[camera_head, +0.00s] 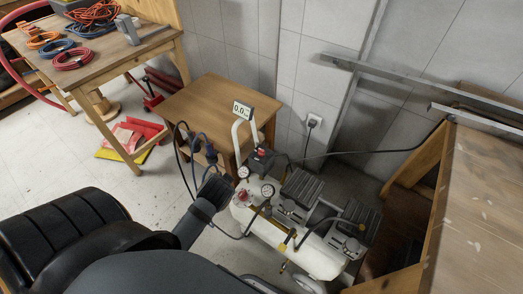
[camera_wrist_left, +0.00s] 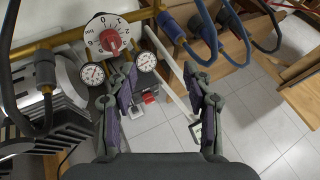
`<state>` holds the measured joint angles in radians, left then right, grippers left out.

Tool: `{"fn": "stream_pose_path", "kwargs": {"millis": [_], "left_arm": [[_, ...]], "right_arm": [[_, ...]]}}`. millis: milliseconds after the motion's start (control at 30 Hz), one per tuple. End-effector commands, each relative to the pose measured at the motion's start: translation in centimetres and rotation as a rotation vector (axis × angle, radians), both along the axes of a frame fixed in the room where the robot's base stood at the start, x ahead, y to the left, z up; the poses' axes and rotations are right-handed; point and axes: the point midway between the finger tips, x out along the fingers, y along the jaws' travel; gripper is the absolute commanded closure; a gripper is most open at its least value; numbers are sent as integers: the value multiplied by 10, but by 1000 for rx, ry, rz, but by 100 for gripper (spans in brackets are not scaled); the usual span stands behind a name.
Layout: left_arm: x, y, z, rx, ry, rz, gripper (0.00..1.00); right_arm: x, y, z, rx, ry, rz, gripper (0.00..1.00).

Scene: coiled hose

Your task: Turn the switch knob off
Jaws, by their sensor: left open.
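The air compressor (camera_head: 290,239) stands on the floor with a white tank. A red knob (camera_wrist_left: 110,40) on a round numbered dial shows in the left wrist view, between two gauges. A red-topped dark switch box (camera_head: 262,158) stands at the compressor's far end; a red part (camera_wrist_left: 150,97) shows between my fingers in the left wrist view. I cannot tell for sure which is the switch knob. My left gripper (camera_wrist_left: 160,75) is open and empty, its left finger near the gauges, not seen gripping anything. In the head view the left gripper (camera_head: 214,190) is beside the compressor's left end.
A small wooden table (camera_head: 215,110) stands behind, and a wooden bench (camera_head: 480,210) is close on the right.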

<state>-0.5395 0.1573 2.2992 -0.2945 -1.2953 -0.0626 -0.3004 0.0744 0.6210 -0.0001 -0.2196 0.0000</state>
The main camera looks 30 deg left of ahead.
Motion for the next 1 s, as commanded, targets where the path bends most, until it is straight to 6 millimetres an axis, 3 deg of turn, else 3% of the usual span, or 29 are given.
{"fn": "stream_pose_path", "kwargs": {"millis": [100, 267, 367, 467, 567, 700, 833, 1000], "left_arm": [[26, 34, 29, 231, -96, -66, 49], [64, 65, 70, 600, -199, -220, 49], [92, 70, 95, 886, -243, -384, 49], [123, 54, 111, 1239, -246, -648, 49], [149, 20, 95, 1606, -179, -1020, 49], [156, -8, 30, 1934, 4, -1523, 49], [149, -8, -18, 2049, 152, -1826, 49], [144, -4, -37, 2080, 219, -1946, 49]], "right_arm": [[0, -2, 0, -2, 0, 1, 28], [0, -4, 0, -4, 0, 2, 28], [0, -5, 0, -6, 1, 1, 28], [0, -6, 0, -7, 1, 2, 28], [0, -6, 0, -7, 1, 2, 28], [0, -6, 0, -7, 1, 2, 28], [0, -6, 0, -7, 1, 2, 28], [0, -6, 0, -7, 1, 2, 28]]}}
